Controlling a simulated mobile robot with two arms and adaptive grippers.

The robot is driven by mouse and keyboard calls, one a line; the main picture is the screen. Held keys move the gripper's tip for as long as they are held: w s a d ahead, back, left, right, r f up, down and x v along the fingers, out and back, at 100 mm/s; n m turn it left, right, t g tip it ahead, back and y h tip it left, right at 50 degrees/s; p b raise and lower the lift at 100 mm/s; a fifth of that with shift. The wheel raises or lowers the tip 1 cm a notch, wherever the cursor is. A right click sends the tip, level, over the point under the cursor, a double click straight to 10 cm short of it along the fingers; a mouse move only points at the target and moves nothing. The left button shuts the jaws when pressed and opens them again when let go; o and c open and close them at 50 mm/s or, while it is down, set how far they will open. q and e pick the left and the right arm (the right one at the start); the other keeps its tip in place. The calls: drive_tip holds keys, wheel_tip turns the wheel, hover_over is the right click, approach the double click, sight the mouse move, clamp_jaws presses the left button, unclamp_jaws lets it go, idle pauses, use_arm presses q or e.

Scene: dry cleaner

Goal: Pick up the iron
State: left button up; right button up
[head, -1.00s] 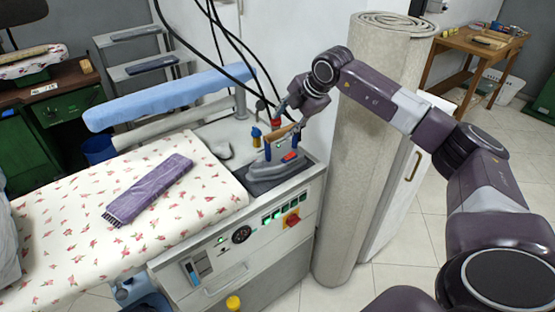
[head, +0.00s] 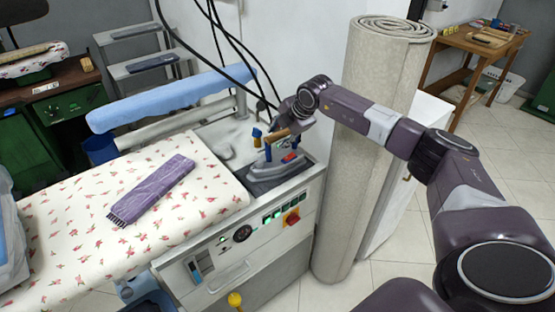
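The iron (head: 262,177) has a grey body, blue posts and a brown wooden handle (head: 277,136). It stands on a dark rest at the right end of the ironing table's control unit. My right gripper (head: 284,128) is at the handle, reaching in from the right. Its fingers are small and partly hidden by the wrist and handle, so I cannot tell whether they are closed on it. The iron appears to sit on its rest. My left gripper is out of view.
The ironing table (head: 60,215) with a floral cover holds a folded purple cloth (head: 152,190). A blue padded sleeve arm (head: 170,98) extends behind it. Black cables hang above the iron. A tall rolled carpet (head: 350,200) stands right of the unit, close behind my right arm.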

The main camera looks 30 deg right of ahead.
clamp_jaws()
